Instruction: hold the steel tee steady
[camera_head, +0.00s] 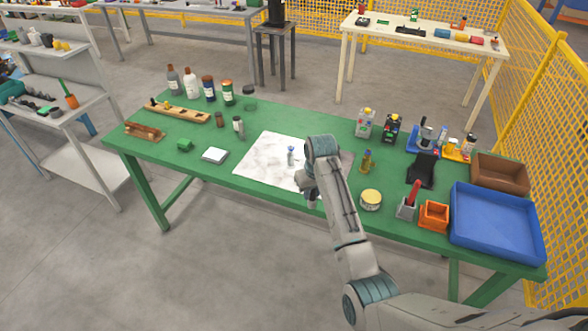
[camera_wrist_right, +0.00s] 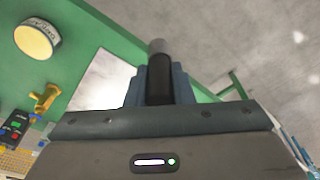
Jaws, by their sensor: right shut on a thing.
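My right gripper (camera_head: 311,194) is over the near edge of the white sheet (camera_head: 262,160), largely hidden by my own wrist in the head view. In the right wrist view its two blue-grey fingers (camera_wrist_right: 160,85) are shut on a dark cylinder with a grey end (camera_wrist_right: 158,66). A small blue-grey upright thing (camera_head: 291,155) stands on the sheet, too small to identify. My left gripper is not in view.
On the green table (camera_head: 272,115), a yellow-lidded tin (camera_head: 371,199), a brass fitting (camera_head: 366,162), an orange box (camera_head: 433,214) and a blue tray (camera_head: 497,222) are to the right. Several bottles (camera_head: 191,84) stand at the back left.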

